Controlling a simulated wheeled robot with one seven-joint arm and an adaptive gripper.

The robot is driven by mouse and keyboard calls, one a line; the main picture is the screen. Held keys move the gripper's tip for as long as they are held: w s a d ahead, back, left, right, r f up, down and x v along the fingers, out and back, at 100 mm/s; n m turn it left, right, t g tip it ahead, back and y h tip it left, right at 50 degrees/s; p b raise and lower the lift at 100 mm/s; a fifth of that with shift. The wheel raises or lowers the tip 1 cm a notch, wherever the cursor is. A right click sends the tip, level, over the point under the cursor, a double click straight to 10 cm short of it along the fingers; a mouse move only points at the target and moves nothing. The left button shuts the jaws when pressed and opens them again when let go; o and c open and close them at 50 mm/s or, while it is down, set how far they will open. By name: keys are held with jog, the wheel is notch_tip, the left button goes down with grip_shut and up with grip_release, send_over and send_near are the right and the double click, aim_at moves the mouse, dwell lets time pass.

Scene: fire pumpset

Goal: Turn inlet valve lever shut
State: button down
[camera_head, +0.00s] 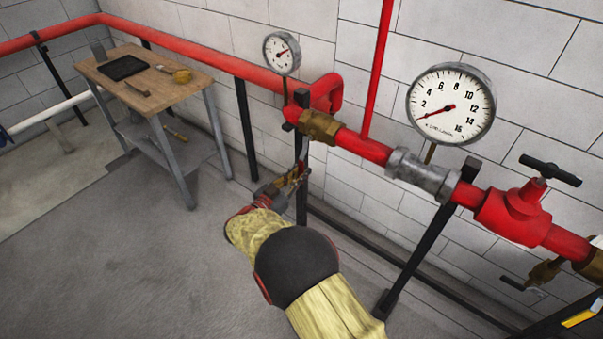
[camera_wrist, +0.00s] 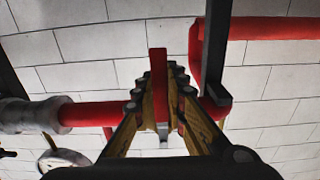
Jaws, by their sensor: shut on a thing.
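The brass inlet valve (camera_head: 320,126) sits on the red pipe, left of the grey coupling. Its lever (camera_head: 301,150) appears to hang down from the valve toward my gripper (camera_head: 292,180). In the wrist view the lever (camera_wrist: 158,70) is a narrow red bar running upright between the fingertips. My gripper (camera_wrist: 160,97) is shut on it, with one finger on each side. The valve body is mostly hidden behind the fingers in the wrist view. My yellow-sleeved arm hides the floor below.
A large gauge (camera_head: 451,104) and a small gauge (camera_head: 282,53) stand above the pipe. A red valve with a black handle (camera_head: 550,170) is at right. Black supports (camera_head: 425,245) stand near my arm. A wooden-topped bench (camera_head: 145,78) is at left, with open floor before it.

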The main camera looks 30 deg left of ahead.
jog(key=c, duration=1.8)
grip_release()
jog(key=shift+a, duration=0.1)
jog(key=shift+o, duration=0.2)
jog(key=s, duration=1.2)
jog(key=shift+a, duration=0.45)
